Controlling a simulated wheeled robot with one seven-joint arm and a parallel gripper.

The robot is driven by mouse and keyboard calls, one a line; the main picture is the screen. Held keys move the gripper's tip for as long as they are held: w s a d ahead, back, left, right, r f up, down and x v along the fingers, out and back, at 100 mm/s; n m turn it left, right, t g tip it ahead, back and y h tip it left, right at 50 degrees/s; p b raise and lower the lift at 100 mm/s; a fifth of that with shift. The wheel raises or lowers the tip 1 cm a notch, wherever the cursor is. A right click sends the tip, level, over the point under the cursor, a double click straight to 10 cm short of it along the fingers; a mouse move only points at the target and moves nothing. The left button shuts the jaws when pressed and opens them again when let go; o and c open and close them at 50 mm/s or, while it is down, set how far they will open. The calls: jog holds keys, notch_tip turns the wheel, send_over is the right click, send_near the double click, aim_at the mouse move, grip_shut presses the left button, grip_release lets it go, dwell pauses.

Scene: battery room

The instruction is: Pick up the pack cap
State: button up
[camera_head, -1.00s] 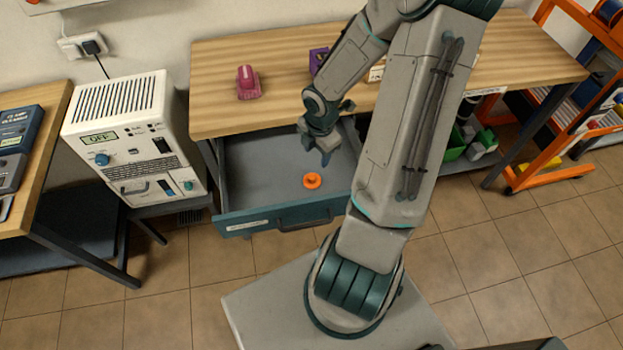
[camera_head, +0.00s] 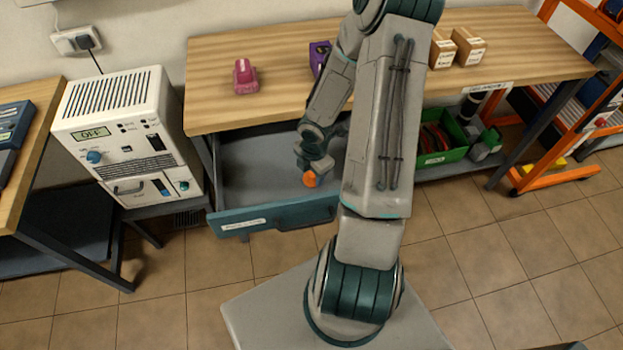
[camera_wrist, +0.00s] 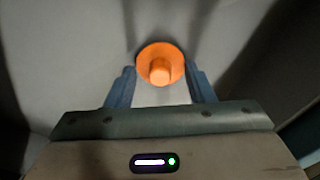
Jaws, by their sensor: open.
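The pack cap (camera_head: 310,180) is a small orange round piece with a raised knob, lying on the grey floor of the open drawer (camera_head: 270,216). In the wrist view the cap (camera_wrist: 160,65) lies at and just beyond the tips of my gripper (camera_wrist: 160,82). The two fingers are apart, one on each side of the cap's near part. I cannot tell whether they touch it. In the head view my gripper (camera_head: 318,166) is in the drawer, over the cap, and hides part of it.
The drawer hangs under a wooden bench (camera_head: 220,105). On the bench are a pink object (camera_head: 245,78), a purple box (camera_head: 319,58) and cardboard boxes (camera_head: 468,48). A white power unit (camera_head: 128,140) stands left of the drawer. A green bin (camera_head: 445,145) sits below the bench.

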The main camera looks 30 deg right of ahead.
jog(key=c, duration=1)
jog(key=shift+c, duration=0.2)
jog(key=shift+r, duration=0.15)
